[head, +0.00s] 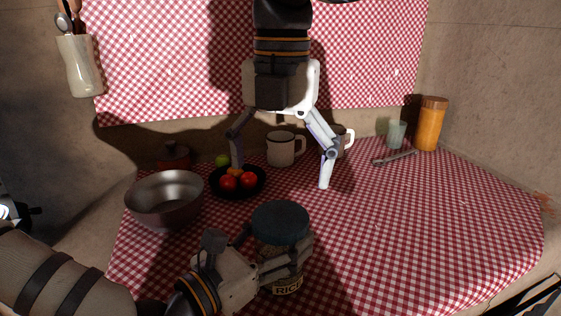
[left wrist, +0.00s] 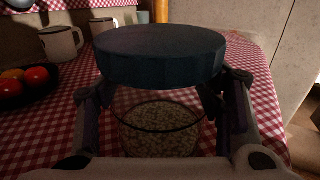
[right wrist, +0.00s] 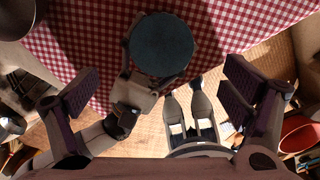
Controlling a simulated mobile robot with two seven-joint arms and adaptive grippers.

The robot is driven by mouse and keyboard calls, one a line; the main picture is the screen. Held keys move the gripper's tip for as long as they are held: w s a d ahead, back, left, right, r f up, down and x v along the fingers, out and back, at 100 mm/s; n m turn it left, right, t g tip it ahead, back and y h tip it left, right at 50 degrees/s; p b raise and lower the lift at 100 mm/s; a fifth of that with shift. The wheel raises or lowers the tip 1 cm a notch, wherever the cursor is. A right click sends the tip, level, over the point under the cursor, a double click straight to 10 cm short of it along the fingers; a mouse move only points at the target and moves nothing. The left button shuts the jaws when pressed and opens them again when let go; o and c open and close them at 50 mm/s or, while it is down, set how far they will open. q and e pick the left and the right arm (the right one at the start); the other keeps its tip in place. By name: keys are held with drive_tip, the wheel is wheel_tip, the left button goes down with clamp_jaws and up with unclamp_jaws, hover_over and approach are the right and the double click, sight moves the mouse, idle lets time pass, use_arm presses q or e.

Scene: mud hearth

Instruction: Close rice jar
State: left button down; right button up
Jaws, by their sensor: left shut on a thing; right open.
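The rice jar (head: 287,286) stands on the checked cloth, clear, with a "RICE" label. Its wide dark blue lid (head: 281,220) is over its top, and lid and jar look lined up. The left wrist view shows the lid (left wrist: 160,55) above the rice in the jar (left wrist: 160,142). My right gripper (head: 281,168) is open and empty, pointing down beyond the jar. The right wrist view shows the lid (right wrist: 161,44) from above.
A metal bowl (head: 165,198) and a black dish (head: 236,190) of fruit are left of the jar. Mugs (head: 281,150) stand behind. A wrench (head: 395,158), a glass (head: 397,134) and an orange bottle (head: 430,125) are at the back right. The cloth right of the jar is clear.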

sight(281, 216)
drive_tip(key=n, duration=0.2)
drive_tip(key=shift+r+n, duration=0.1)
drive_tip(key=shift+n, duration=0.2)
wheel_tip(281, 216, down, 8)
drive_tip(key=shift+f, duration=0.1)
drive_tip(key=shift+c, duration=0.3)
